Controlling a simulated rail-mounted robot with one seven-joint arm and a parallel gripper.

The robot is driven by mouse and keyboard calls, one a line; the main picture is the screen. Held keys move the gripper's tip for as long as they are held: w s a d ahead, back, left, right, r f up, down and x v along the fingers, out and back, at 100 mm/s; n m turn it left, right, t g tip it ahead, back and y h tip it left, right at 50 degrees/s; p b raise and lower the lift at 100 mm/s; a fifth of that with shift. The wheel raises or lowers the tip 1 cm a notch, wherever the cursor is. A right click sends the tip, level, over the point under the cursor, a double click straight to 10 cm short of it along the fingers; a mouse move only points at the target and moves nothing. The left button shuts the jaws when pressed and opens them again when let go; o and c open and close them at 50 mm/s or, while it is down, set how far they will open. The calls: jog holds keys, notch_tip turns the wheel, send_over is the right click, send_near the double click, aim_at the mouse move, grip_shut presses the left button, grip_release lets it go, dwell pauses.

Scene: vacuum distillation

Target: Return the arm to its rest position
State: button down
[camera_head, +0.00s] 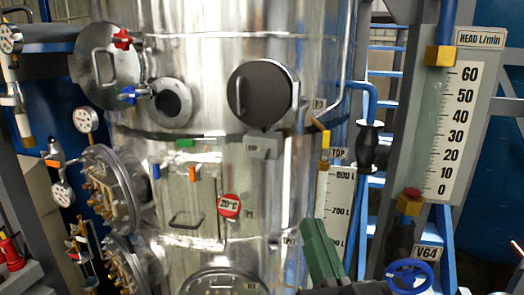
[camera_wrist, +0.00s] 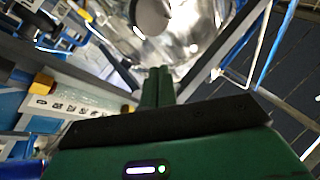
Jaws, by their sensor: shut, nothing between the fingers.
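My gripper (camera_head: 310,226) shows at the bottom of the head view, right of centre, with its green fingers pointing up in front of the lower right side of a steel column (camera_head: 220,85). In the wrist view my gripper (camera_wrist: 158,72) has its two green fingers together, with nothing between them. The column (camera_wrist: 200,40) shows blurred beyond the fingertips. I cannot tell the exact gap between fingers and column. Most of my arm is out of view.
A flow gauge (camera_head: 460,130) with a white scale stands right of the column. A blue valve wheel (camera_head: 408,276) marked V64 is low at right. A level scale (camera_head: 336,215) is behind my gripper. Round flanges (camera_head: 112,190) and dials (camera_head: 85,119) stand at left.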

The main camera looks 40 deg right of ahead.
jog(key=a+r+n+t+y, duration=0.2)
jog(key=a+r+n+y, duration=0.2)
jog(key=a, duration=0.8)
jog(key=w+a+r+n+t+y+p, duration=0.1)
jog(key=a+r+n+y, duration=0.3)
jog(key=a, duration=0.8)
jog(key=shift+w+a+r+n+t+y+p, duration=0.15)
jog(key=shift+n+t+y+p, duration=0.25)
jog(key=shift+y, duration=0.5)
